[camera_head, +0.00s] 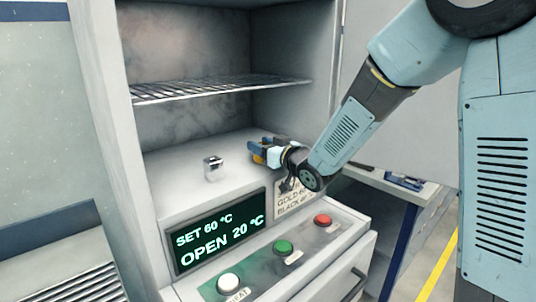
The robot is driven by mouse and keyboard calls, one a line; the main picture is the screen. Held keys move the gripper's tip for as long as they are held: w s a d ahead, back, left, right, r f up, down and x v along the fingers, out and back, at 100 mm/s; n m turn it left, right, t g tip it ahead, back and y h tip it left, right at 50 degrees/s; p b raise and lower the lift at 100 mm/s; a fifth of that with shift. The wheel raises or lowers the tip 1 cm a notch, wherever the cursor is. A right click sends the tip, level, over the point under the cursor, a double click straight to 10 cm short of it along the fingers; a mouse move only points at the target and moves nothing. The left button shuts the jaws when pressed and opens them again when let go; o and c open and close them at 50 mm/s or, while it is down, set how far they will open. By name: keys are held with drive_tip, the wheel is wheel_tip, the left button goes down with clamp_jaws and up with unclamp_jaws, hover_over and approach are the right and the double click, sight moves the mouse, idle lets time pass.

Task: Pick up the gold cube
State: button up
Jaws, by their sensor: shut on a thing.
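My gripper (255,150) reaches from the right into the open oven chamber, low over its floor. It is shut on the gold cube (259,158), of which only a small yellow-gold patch shows between the dark blue fingers. The rest of the cube is hidden by the gripper. I cannot tell whether the cube touches the floor.
A silver cube (213,168) stands on the oven floor to the left of my gripper. A wire shelf (215,88) spans the chamber above. The front panel has a display (220,235) reading "SET 60 °C, OPEN 20 °C" and white, green and red buttons. A table (400,188) stands right.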

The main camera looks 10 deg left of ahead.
clamp_jaws()
drive_tip(key=shift+r, duration=0.15)
